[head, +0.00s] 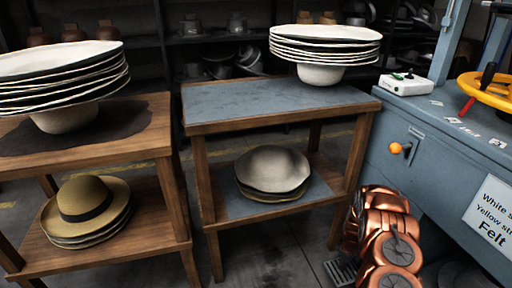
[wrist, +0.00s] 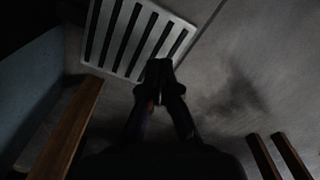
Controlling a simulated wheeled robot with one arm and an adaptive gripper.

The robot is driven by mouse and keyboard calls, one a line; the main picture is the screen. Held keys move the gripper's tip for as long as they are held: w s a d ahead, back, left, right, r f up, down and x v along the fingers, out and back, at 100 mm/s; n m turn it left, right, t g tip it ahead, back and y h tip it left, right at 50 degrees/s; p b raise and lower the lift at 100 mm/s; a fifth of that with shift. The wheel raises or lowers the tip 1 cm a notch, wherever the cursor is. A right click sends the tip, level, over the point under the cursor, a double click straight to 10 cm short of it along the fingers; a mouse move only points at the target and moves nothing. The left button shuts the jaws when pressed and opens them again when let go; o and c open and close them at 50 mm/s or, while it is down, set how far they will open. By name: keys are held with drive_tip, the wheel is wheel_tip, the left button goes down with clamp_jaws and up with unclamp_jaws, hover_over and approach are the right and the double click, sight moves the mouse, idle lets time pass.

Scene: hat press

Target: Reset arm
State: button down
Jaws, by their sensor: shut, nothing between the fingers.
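My copper arm (head: 385,240) shows at the lower right in the head view, low between the middle table and the blue press bench. In the wrist view my gripper (wrist: 160,75) points down with its dark fingers together, shut and empty. Below it is the grey floor with a slotted metal grate (wrist: 137,38). The gripper cannot be made out in the head view, where the arm hides it.
The middle table (head: 260,101) carries stacked white hat blanks (head: 325,50), with a grey hat (head: 272,168) on its lower shelf. The left table (head: 150,110) holds more blanks and a straw hat (head: 84,200). The blue bench (head: 440,160) with an orange knob (head: 396,148) stands right.

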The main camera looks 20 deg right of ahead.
drive_tip(key=s+a+r+m+p, duration=0.1)
drive_tip(key=a+r+p, duration=0.5)
drive_tip(key=r, duration=1.1)
drive_tip(key=s+a+r+m+g+p, duration=0.1)
drive_tip(key=a+r+p, duration=0.5)
drive_tip(key=r, duration=1.1)
drive_tip(key=s+a+r+m+p, duration=0.1)
drive_tip(key=a+r+p, duration=0.45)
drive_tip(key=r, duration=1.15)
drive_tip(key=s+a+r+m+p, duration=0.1)
drive_tip(key=s+a+r+p, duration=0.5)
drive_tip(key=s+r, duration=0.3)
drive_tip(key=s+a+r+m+p, duration=0.1)
drive_tip(key=s+a+r+p, duration=0.5)
drive_tip(key=s+r, duration=0.3)
drive_tip(key=s+a+r+p, duration=0.7)
drive_tip(key=s+a+r, duration=0.1)
drive_tip(key=r, duration=0.7)
drive_tip(key=shift+s+r+m+g, duration=0.15)
drive_tip(key=shift+s+m+g, duration=0.25)
drive_tip(key=shift+s, duration=0.2)
drive_tip(key=shift+d, duration=0.1)
